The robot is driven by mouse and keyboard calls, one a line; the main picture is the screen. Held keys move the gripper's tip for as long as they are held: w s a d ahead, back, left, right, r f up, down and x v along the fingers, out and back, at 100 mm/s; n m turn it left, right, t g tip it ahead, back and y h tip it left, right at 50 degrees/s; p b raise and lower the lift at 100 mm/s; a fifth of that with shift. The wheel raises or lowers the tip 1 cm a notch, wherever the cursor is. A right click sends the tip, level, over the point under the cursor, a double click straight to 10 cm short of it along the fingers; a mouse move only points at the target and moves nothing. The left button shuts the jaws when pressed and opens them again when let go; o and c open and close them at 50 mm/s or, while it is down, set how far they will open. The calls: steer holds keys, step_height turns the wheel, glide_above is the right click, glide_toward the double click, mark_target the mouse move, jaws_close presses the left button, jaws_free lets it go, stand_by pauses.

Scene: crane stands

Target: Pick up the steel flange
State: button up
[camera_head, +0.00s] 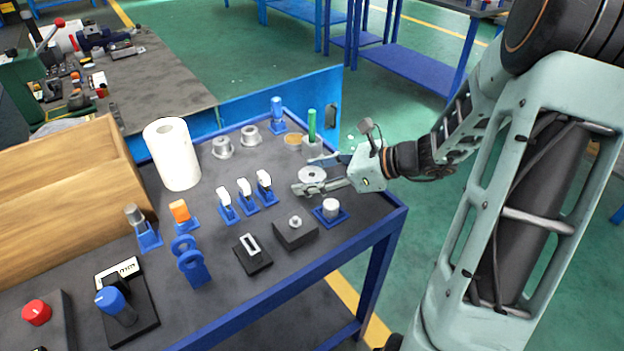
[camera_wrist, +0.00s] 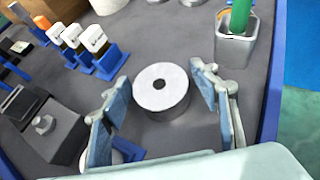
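The steel flange appears to be a pale grey round piece with a small centre hole (camera_head: 312,174), standing on the dark bench top. In the wrist view the steel flange (camera_wrist: 161,91) lies between the fingers, hole facing up. My gripper (camera_head: 317,172) is open, with one finger on each side of the flange. In the wrist view my gripper (camera_wrist: 161,82) shows a gap between each finger and the flange, with the right gap narrower near the tip. I cannot tell how far down the flange the fingertips reach.
A grey holder (camera_wrist: 235,48) with a green-handled tool stands close to the right finger. White-topped blue pieces (camera_head: 245,189) stand left. A blue stand with a pale cylinder (camera_head: 331,208) is close in front. Two flanged grey pieces (camera_head: 222,148) (camera_head: 250,137) stand behind.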

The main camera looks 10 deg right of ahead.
steer(key=c, duration=1.2)
jaws_close()
steer(key=shift+r, duration=0.15)
